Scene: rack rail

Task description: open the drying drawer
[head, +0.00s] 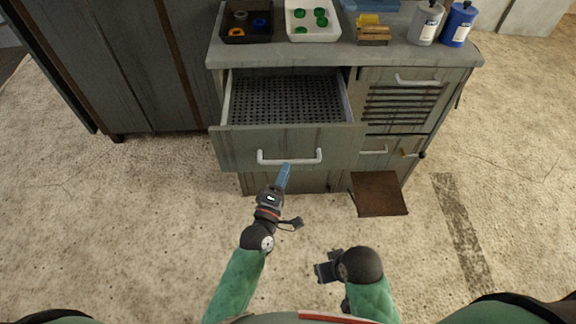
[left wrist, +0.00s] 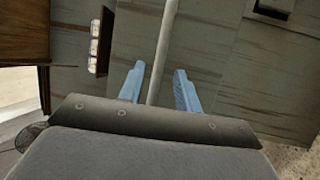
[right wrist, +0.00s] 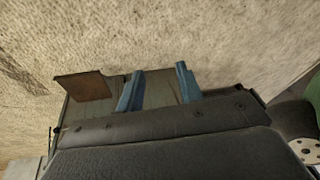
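The drying drawer (head: 232,146) is pulled out from the grey-green cabinet, and its perforated dark floor (head: 285,100) shows empty. Its white bar handle (head: 290,160) is on the drawer front. My left gripper (head: 285,174) is at the handle, just below its middle in the head view. In the left wrist view the handle bar (left wrist: 162,55) runs between the two blue fingers (left wrist: 160,88), which stand apart with gaps beside the bar. My right gripper (right wrist: 158,85) is open and empty, low over the floor in front of the cabinet.
A brown flap or panel (head: 378,194) sticks out low at the cabinet's right. The countertop (head: 335,53) holds a dark tray (head: 247,36), a white tray (head: 313,34) with green pieces, a yellow-topped block (head: 372,32) and two bottles (head: 459,24). The floor on both sides is clear.

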